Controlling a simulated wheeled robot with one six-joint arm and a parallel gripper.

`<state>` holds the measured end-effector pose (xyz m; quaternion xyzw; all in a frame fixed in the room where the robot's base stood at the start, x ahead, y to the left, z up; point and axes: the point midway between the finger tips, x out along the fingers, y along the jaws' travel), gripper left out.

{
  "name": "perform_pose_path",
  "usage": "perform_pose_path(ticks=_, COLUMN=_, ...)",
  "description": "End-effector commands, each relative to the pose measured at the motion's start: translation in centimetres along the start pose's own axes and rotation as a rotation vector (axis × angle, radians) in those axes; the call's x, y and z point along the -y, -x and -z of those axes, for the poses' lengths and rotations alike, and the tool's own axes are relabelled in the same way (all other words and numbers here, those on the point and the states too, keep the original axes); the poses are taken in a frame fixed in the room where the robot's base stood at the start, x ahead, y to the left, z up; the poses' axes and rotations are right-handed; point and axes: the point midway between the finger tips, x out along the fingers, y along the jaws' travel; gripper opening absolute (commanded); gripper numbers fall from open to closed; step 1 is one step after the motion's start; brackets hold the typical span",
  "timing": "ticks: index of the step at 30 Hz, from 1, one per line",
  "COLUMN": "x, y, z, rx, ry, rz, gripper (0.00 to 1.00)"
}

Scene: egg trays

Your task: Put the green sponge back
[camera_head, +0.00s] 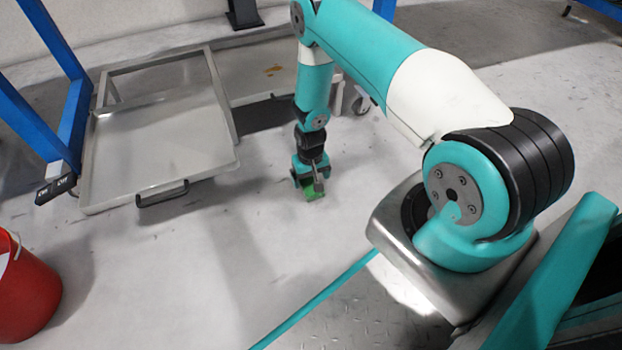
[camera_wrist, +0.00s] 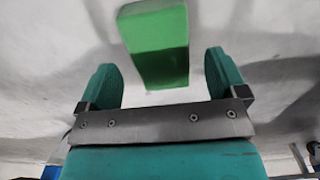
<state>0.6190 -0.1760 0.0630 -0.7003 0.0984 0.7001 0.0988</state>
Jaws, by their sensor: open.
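The green sponge (camera_head: 314,191) shows at the lower end of my gripper (camera_head: 308,180), in the middle of the head view, over the pale floor. In the wrist view the sponge (camera_wrist: 155,45) is a green block at the upper middle, its near end between the two teal fingers of my gripper (camera_wrist: 160,65). The fingers are spread, with a gap on each side of the sponge. The sponge's far end reaches past the fingertips. I cannot tell whether the sponge rests on the floor.
A grey tray cart (camera_head: 160,140) with a black handle stands at the left, another grey tray (camera_head: 262,72) behind it. Blue frame posts (camera_head: 68,130) stand at the far left. A red bucket (camera_head: 25,290) is at the lower left. The floor around my gripper is clear.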

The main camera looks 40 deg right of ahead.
Motion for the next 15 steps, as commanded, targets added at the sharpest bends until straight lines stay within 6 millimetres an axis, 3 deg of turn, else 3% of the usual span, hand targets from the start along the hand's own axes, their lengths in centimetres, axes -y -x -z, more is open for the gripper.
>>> perform_pose_path(ticks=1, x=0.0, y=2.1, z=0.1, rx=-0.001, ry=0.0, rz=0.0, gripper=0.91)
perform_pose_path(ticks=6, x=0.0, y=5.7, z=0.0, rx=0.0, ry=0.0, rz=0.0, gripper=0.91)
perform_pose_path(ticks=15, x=0.2, y=9.2, z=0.2, rx=-0.002, ry=0.004, rz=0.003, gripper=0.91)
